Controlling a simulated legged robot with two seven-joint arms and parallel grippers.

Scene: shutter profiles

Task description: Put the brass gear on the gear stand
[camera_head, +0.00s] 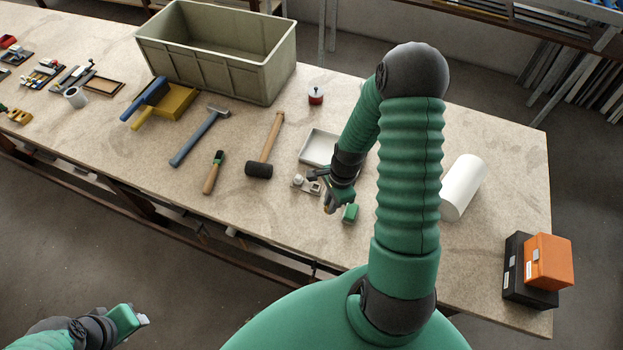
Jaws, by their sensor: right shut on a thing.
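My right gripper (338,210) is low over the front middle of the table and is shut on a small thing. A small tan bit shows at its fingers; I take it for the brass gear, but the fingers hide most of it. Just left of the gripper a small light grey piece with a pale round knob (298,181) sits on the table. It may be the gear stand, partly hidden by the gripper. My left gripper (141,320) is at the lower left, off the table and away from these things; its opening cannot be made out.
A white tray (313,146) lies behind the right gripper. A mallet (259,169), hammer (196,138) and brush (212,176) lie to the left. A big grey bin (206,74) stands behind. A white roll (462,187) and orange box (549,261) are at the right.

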